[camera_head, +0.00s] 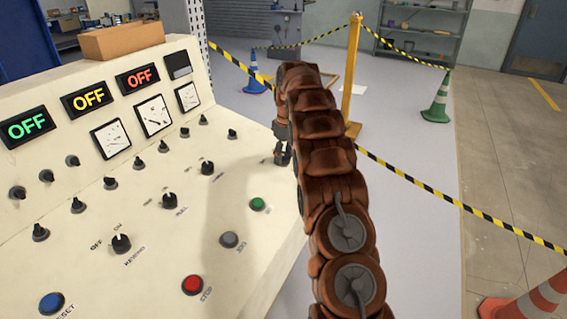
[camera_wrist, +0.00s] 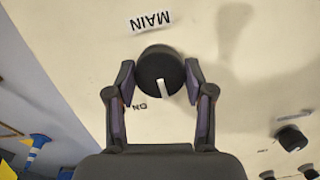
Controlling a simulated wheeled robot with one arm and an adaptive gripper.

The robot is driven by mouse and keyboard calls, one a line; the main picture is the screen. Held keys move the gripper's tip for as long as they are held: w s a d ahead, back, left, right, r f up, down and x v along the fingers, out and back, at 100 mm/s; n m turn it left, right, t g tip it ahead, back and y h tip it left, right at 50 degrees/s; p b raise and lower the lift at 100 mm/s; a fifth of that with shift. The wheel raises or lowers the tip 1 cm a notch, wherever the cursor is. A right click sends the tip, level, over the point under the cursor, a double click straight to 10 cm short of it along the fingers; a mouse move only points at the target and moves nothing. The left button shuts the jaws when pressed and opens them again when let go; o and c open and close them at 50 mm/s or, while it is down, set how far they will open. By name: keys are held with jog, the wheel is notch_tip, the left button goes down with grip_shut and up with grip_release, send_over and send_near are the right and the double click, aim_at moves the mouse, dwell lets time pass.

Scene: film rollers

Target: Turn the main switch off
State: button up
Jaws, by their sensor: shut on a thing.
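The main switch (camera_wrist: 158,66) is a round black knob on the cream panel, beside an upside-down MAIN label (camera_wrist: 150,21) in the wrist view. Its white pointer mark faces down in that view, a little right of the ON label (camera_wrist: 139,107). My gripper (camera_wrist: 160,72) has one finger on each side of the knob and is shut on it.
The control panel (camera_head: 235,200) carries several other knobs, including the rewind knob (camera_head: 121,243), and a red stop button (camera_head: 192,285). Three displays read OFF. A cardboard box (camera_head: 122,41) sits on top. Barrier tape, a yellow post (camera_head: 353,75) and cones stand beyond my arm.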

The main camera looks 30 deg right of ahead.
aim_at(284, 156)
jog(key=n+b, duration=0.2)
jog(key=n, duration=0.1)
jog(key=n+b, duration=0.2)
jog(key=n, duration=0.1)
jog(key=shift+t+h, duration=0.3)
jog(key=shift+h, duration=0.1)
jog(key=shift+n, duration=0.3)
jog(key=o, duration=1.2)
jog(key=shift+c, duration=0.2)
jog(key=shift+r, duration=0.1)
jog(key=shift+s+r, duration=0.2)
jog(key=shift+r, duration=1.35)
jog(key=shift+s+r, duration=0.15)
jog(key=shift+r, duration=1.4)
jog(key=shift+s+r, duration=0.1)
jog(key=shift+r, duration=0.4)
jog(key=shift+a, duration=0.1)
